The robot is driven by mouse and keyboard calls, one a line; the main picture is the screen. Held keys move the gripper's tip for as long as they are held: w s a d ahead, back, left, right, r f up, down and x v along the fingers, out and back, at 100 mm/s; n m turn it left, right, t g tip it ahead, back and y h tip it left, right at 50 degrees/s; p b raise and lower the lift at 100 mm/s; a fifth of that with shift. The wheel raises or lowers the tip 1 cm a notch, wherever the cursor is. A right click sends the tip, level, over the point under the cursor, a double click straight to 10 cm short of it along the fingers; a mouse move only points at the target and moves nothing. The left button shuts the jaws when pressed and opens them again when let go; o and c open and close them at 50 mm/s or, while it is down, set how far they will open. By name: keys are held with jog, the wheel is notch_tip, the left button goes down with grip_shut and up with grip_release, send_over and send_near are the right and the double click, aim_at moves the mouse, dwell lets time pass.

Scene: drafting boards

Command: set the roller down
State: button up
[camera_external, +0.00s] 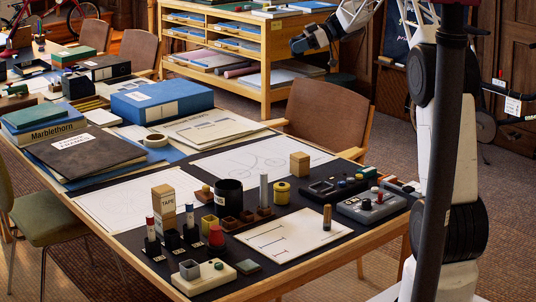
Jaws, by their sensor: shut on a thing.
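The end of my arm with my gripper (299,46) shows small and dark at the top middle, held high in front of the wooden shelf unit. It is shut on the roller, but the roller's outline cannot be told from the dark and blue parts there. The gripper is well above and apart from the near drafting table (285,258), whose dark top carries many small things.
The table holds a black cup (229,193), a tan block (299,164), a yellow spool (282,193), a white sheet (290,235), a grey control box (371,207) and a blue box (162,101). A brown chair (325,112) stands behind. Bare tabletop is scarce.

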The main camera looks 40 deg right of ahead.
jog(key=s+d+r+n+g+y, duration=0.1)
jog(key=s+d+n+g, duration=0.1)
jog(key=s+d, duration=0.45)
send_over(322, 159)
notch_tip(322, 159, down, 25)
jog(key=shift+d+f, duration=0.1)
jog(key=shift+f, duration=0.35)
jog(key=shift+f, duration=0.15)
jog(key=shift+f, duration=3)
jog(key=shift+f, duration=1.85)
jog(key=shift+f, duration=0.15)
